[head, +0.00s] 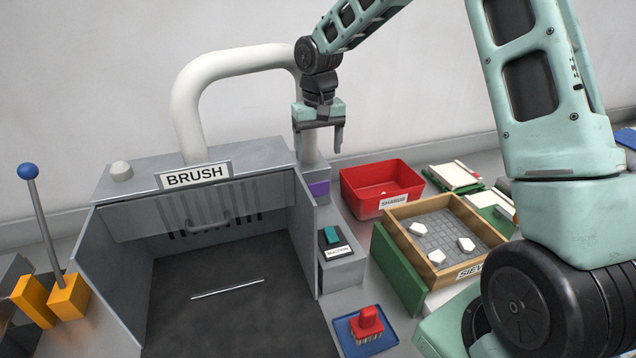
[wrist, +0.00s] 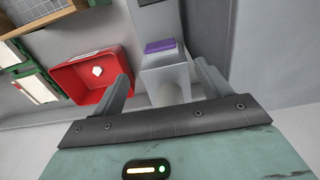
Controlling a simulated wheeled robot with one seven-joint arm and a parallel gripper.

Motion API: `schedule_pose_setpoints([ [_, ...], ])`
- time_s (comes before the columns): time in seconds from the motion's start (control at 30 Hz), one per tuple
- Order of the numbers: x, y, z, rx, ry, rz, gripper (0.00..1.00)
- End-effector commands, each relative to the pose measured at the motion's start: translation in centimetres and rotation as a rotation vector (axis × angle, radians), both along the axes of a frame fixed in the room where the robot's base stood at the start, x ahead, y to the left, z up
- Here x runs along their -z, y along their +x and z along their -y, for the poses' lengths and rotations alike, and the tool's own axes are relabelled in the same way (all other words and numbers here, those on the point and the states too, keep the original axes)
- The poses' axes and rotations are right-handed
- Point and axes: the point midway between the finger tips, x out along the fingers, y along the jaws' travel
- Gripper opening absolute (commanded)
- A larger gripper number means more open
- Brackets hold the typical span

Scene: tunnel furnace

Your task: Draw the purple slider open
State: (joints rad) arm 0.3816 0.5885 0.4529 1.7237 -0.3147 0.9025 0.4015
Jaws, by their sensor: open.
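The purple slider (head: 318,189) is a small purple block on the grey housing at the right side of the BRUSH booth. In the wrist view the purple slider (wrist: 160,46) shows as a purple bar on top of the grey housing (wrist: 168,80), between and beyond my fingers. My gripper (head: 322,145) is above and behind the slider in the head view, apart from it. In the wrist view my gripper (wrist: 163,85) has its two fingers spread wide with nothing between them. Whether the slider is open or shut I cannot tell.
The BRUSH booth (head: 195,177) with its clear shield stands left of the slider. A red SHARDS bin (head: 365,181) is close on the right.

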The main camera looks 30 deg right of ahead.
Motion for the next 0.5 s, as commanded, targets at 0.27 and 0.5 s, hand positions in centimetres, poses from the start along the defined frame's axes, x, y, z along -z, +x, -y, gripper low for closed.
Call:
schedule_pose_setpoints([
  [0.27, 5.7, -0.1, -0.1, -0.001, 0.002, -0.006, 0.76],
  [0.5, 9.8, -0.1, 0.0, 0.001, 0.001, -0.004, 0.76],
])
